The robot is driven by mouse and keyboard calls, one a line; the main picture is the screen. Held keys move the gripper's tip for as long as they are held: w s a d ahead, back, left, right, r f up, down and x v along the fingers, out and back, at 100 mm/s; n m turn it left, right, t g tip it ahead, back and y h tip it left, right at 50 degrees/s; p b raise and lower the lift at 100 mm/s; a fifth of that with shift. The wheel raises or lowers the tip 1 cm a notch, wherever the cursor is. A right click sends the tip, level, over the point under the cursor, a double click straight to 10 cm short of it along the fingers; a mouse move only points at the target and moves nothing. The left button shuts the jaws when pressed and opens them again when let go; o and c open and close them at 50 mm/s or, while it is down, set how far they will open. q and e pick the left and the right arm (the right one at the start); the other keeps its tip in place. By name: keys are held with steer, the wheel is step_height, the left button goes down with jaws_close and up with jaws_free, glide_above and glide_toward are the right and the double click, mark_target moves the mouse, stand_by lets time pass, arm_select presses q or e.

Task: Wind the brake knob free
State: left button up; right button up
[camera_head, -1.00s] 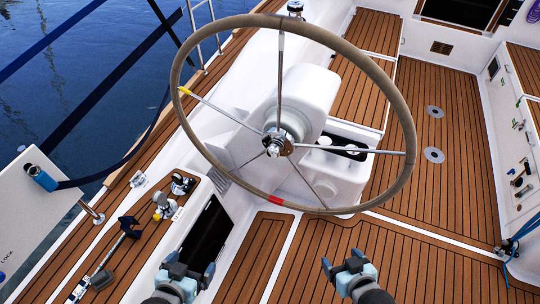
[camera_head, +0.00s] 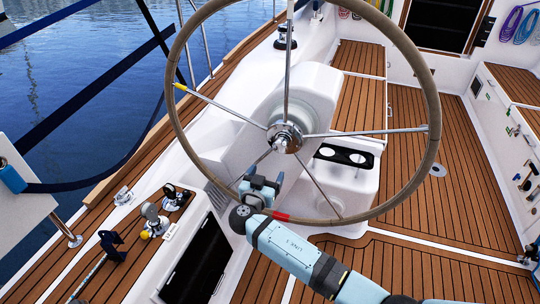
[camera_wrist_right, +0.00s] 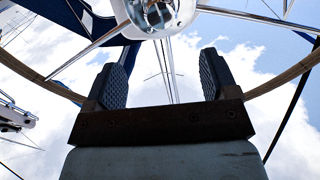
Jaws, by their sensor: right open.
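The steering wheel (camera_head: 432,88) stands upright before me, with a tan rim, metal spokes and a red mark low on the rim. The chrome brake knob (camera_head: 281,144) is at the centre of its hub. My right gripper (camera_head: 263,182) is open and empty, just below the hub, its fingers pointing up towards it. In the right wrist view, the two dark ribbed fingers of my right gripper (camera_wrist_right: 161,75) stand wide apart. The chrome hub and knob (camera_wrist_right: 155,14) are at the top edge there, beyond the fingertips and partly cut off. My left gripper is out of view.
A white pedestal (camera_head: 315,90) stands behind the wheel. The lower spokes and rim are close to my right arm. Winches (camera_head: 154,218) sit on the left side deck. Open teak floor (camera_head: 440,120) lies at the right.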

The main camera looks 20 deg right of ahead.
mark_target(279, 147)
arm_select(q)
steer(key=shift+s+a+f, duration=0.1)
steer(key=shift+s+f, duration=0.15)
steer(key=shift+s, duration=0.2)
arm_select(e)
steer(key=x, duration=1.3)
steer(key=shift+w+d+r, duration=0.15)
steer(key=shift+w+r, duration=0.1)
steer(key=shift+r, duration=0.05)
